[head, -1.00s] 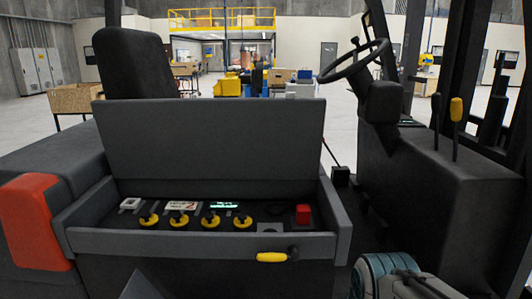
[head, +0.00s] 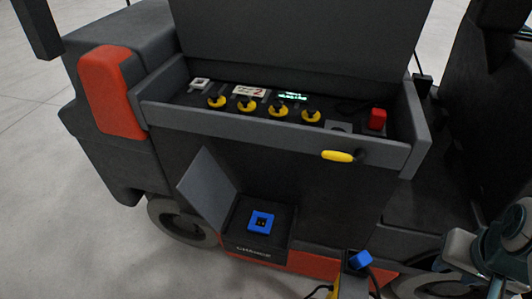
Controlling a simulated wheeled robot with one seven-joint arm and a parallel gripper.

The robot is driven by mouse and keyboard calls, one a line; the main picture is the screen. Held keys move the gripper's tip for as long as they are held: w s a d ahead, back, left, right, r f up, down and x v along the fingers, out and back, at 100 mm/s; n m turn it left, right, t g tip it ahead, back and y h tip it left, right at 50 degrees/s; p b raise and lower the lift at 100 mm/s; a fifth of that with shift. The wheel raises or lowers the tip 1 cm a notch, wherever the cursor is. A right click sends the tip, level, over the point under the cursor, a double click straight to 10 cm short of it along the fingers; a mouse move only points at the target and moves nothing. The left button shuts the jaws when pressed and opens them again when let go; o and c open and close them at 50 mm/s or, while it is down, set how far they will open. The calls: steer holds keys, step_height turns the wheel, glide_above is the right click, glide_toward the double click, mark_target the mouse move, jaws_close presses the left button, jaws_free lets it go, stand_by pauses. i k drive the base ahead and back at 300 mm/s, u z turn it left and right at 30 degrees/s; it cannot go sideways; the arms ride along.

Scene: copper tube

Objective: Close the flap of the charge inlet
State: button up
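The charge inlet is a dark recess low on the vehicle's side with a blue square socket (head: 261,222) in it. A white label, seemingly reading "CHARGE", is below the socket. The flap (head: 207,190) is a flat grey panel at the left edge of the inlet. It stands open, tilted up and out to the left, leaving the socket uncovered. Nothing is plugged into the socket. Parts of my arm show at the lower right, well apart from the flap. My gripper's fingers cannot be made out.
A blue plug (head: 361,260) with a dark cable sits on a dark post (head: 353,284) right of the inlet. Above is an open control box with yellow knobs, a red button (head: 377,119) and a yellow-handled lever (head: 338,156). Floor at the left is clear.

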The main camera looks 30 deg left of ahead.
mark_target(204, 185)
steer(key=z, duration=2.15)
steer(key=k, duration=2.2)
steer(key=u, duration=2.2)
